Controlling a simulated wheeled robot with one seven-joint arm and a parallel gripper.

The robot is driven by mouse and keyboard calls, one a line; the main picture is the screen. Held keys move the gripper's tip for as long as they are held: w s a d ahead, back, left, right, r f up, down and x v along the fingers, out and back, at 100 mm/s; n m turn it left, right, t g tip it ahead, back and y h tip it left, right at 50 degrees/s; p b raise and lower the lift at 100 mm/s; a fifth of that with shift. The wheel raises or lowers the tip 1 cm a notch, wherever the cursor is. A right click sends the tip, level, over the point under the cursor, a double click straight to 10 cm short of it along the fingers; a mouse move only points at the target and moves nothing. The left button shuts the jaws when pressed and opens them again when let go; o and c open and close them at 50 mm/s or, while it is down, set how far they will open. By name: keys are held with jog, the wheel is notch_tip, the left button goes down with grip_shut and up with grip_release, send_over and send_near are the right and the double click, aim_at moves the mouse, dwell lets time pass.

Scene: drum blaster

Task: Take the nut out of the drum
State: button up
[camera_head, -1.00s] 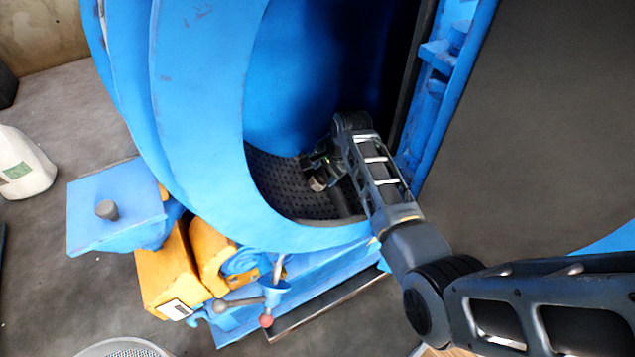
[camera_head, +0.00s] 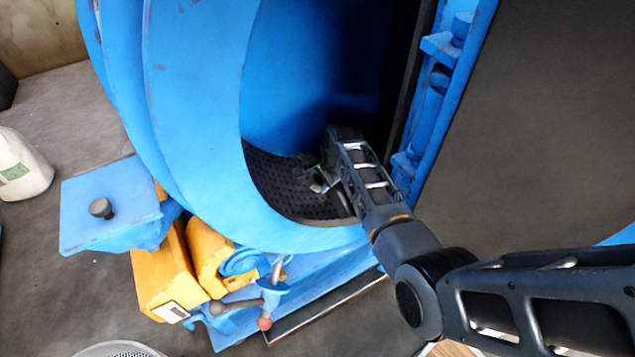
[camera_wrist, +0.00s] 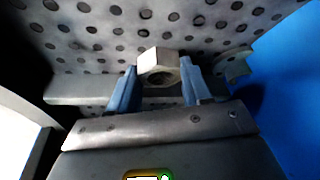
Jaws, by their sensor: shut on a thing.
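The nut (camera_wrist: 158,62) is a pale metal hex nut between the two blue fingers of my gripper (camera_wrist: 158,75) in the wrist view. My gripper is shut on it, with a finger on each side. In the head view my gripper (camera_head: 318,186) is inside the blue drum (camera_head: 190,110), low down near the dark perforated floor (camera_head: 290,190). The nut is too small and shaded to make out there. In the wrist view the perforated surface (camera_wrist: 215,20) lies behind the nut; I cannot tell how much gap there is.
The drum's round rim surrounds my arm on the left and below. The open door (camera_head: 540,130) stands on the right, with its blue hinge side (camera_head: 440,75) near my arm. A white bag (camera_head: 22,165) stands left.

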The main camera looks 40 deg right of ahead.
jog(key=shift+c, duration=0.9)
jog(key=shift+r, duration=0.1)
notch_tip(320, 180, up, 10)
jog(key=p, duration=0.2)
jog(key=shift+p, duration=0.4)
notch_tip(320, 180, up, 5)
jog(key=p, duration=0.5)
send_over(320, 182)
jog(key=w, duration=0.1)
